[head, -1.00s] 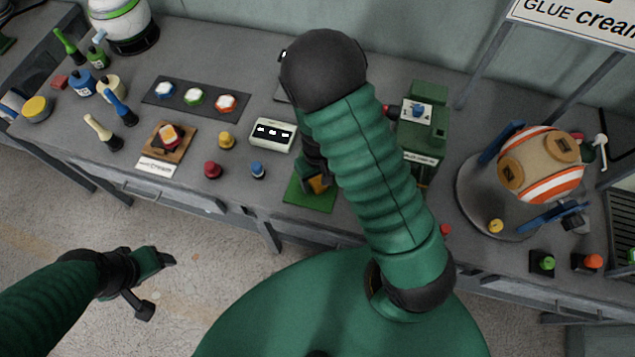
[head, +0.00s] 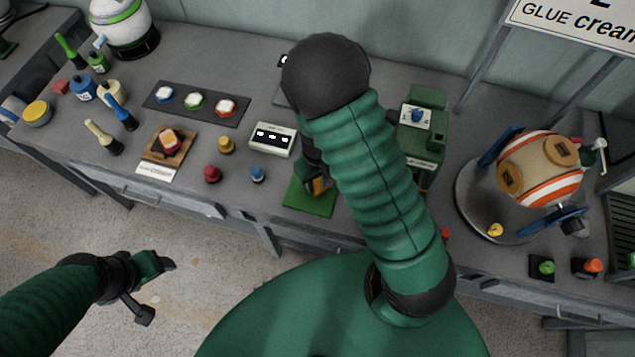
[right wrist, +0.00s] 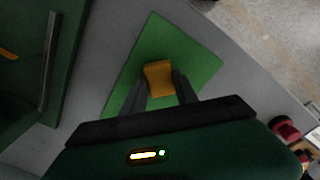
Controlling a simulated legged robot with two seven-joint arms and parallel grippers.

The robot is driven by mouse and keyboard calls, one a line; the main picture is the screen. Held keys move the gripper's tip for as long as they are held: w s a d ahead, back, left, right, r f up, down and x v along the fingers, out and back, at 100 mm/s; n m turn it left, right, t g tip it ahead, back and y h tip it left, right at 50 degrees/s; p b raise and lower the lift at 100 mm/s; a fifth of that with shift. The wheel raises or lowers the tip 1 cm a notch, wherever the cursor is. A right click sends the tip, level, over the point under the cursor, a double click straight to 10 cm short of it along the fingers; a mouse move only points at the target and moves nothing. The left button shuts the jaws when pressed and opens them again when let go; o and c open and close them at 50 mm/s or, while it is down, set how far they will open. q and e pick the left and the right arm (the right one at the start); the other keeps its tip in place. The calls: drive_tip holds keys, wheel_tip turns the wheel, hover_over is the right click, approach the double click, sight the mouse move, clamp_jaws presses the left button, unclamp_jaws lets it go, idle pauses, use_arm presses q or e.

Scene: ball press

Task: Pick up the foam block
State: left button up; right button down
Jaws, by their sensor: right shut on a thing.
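The foam block (right wrist: 158,78) is a small yellow-orange block over the green mat (right wrist: 195,58) in the right wrist view. My right gripper (right wrist: 160,84) is shut on it, with one dark finger on each side. In the head view, the block (head: 319,186) shows only in part, and my right arm hides most of the right gripper (head: 316,184) at the mat (head: 305,204). I cannot tell whether the block touches the mat. My left gripper (head: 155,285) is over the floor at the lower left, away from the table, with its fingers spread and nothing between them.
A green machine (head: 422,140) stands right of the mat. A white display box (head: 272,139) and red, yellow and blue knobs (head: 257,174) are to its left. A round striped drum (head: 540,168) sits further right. Bottles and brushes crowd the table's left end.

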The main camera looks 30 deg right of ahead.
wheel_tip(320, 180, up, 3)
drive_tip(key=shift+f, duration=0.1)
drive_tip(key=s, duration=0.2)
drive_tip(key=s+a, duration=0.1)
drive_tip(key=s, duration=0.2)
drive_tip(key=s+a+b, duration=0.1)
drive_tip(key=s, duration=0.1)
drive_tip(key=shift+s, duration=0.35)
drive_tip(key=s+a+r+p, duration=0.1)
drive_tip(key=s+p, duration=0.6)
drive_tip(key=p, duration=0.8)
drive_tip(key=shift+s+a, duration=0.4)
drive_tip(key=shift+a, duration=0.15)
drive_tip(key=c, duration=1.6)
unclamp_jaws()
drive_tip(key=c, duration=0.5)
drive_tip(key=shift+c, duration=0.2)
